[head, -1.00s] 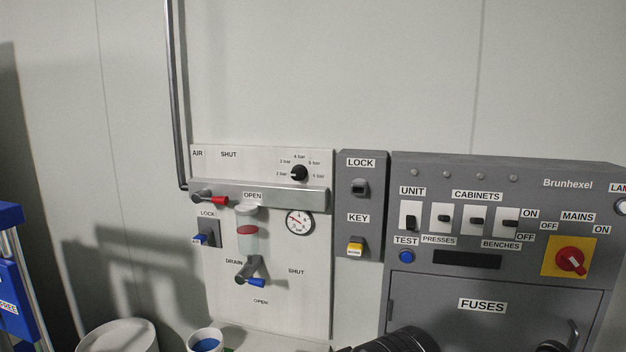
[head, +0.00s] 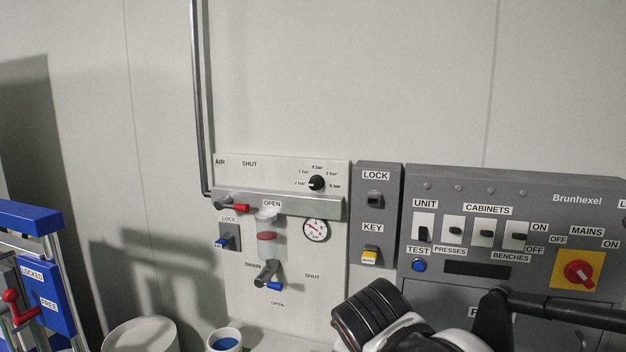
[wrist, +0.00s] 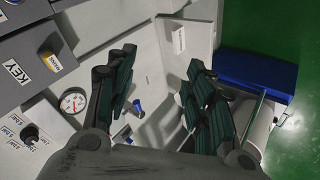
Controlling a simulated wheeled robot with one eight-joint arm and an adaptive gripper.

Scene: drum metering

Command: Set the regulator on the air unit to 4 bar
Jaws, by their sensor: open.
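The air unit panel (head: 235,300) is on the wall left of centre in the head view. Its regulator is a small black knob (head: 316,183) at the upper right, ringed by labels from 2 to 6 bar, with 4 bar at the top. The knob seems turned to the left, towards 2 bar, but it is too small to be sure. A round gauge (head: 315,230) sits below; I cannot read its needle. In the wrist view the knob (wrist: 30,133) is at the lower left. My gripper (wrist: 160,95) is open and empty, apart from the knob.
A red-handled valve (head: 238,207), a blue-handled drain valve (head: 270,284) and a clear bowl (head: 267,240) share the panel. The lock and key box (head: 378,215) and grey switch cabinet (head: 590,210) stand to its right. A cup (head: 225,338) and blue stand (head: 48,290) are lower left.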

